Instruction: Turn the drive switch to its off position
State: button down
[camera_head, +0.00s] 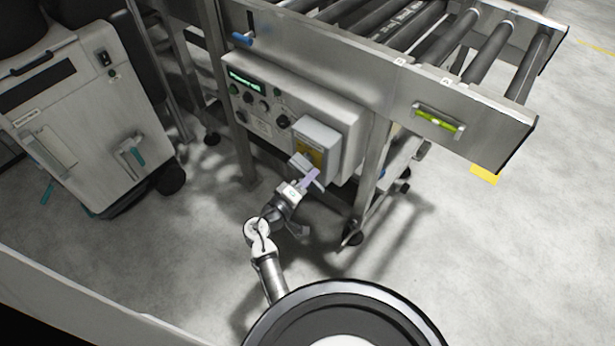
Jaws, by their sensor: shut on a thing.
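The drive switch (313,157) is on the front of a light grey box with a yellow plate, mounted on the right part of a control panel. My gripper (309,172) reaches up from below and is at the front of this box. Its fingers are shut on the switch's handle, which is mostly hidden by them. The angle of the handle and any position marks cannot be made out.
The control panel (262,104) carries a green display and several knobs to the left of the box. A roller conveyor (440,45) with a steel side rail runs above. A grey wheeled machine (85,110) stands at left. The floor between is clear.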

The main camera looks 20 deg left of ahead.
jog(key=shift+d+r+n+p, duration=0.1)
jog(key=shift+r+n+p, duration=0.3)
jog(key=shift+n, duration=0.5)
jog(key=shift+r+n+p, duration=0.3)
jog(key=shift+n+p, duration=0.2)
jog(key=shift+n, duration=0.4)
jog(key=c, duration=1.2)
grip_release()
jog(key=shift+c, duration=0.2)
jog(key=shift+s, duration=0.1)
jog(key=b+v, duration=0.3)
jog(key=v, duration=1)
jog(key=shift+s, duration=0.35)
jog(key=shift+r, duration=0.1)
